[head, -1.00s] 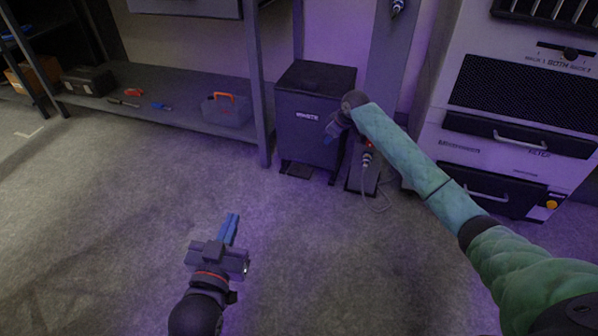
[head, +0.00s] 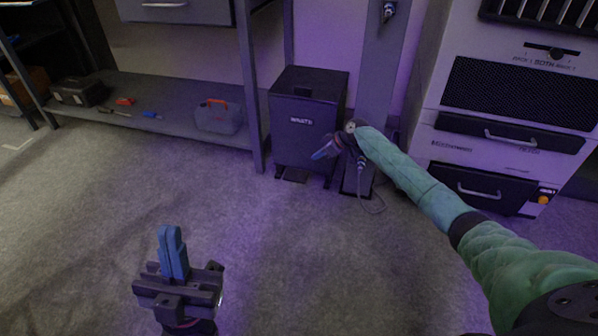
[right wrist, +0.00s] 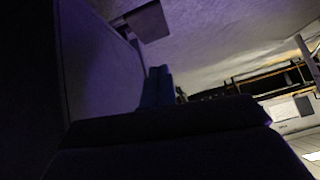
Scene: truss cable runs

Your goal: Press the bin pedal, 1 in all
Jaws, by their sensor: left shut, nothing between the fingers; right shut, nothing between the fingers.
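The dark waste bin (head: 308,100) stands on the floor beside the shelf, its lid closed. Its pedal (head: 293,174) is a small dark plate low at the front. My right gripper (head: 318,154) is shut and empty, its blue fingertips in front of the bin's lower right front, above and to the right of the pedal, apart from it. In the right wrist view the shut fingers (right wrist: 157,84) lie beside the bin's front (right wrist: 98,60), and a dark plate that looks like the pedal (right wrist: 148,20) is beyond them. My left gripper (head: 172,250) is shut and empty over the open floor.
A shelf (head: 190,125) left of the bin holds a clear toolbox (head: 217,120) with an orange handle. A post with a base plate (head: 358,178) and a looped cable (head: 376,205) stands right of the bin. A machine cabinet (head: 490,150) is at the right. The floor before the bin is clear.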

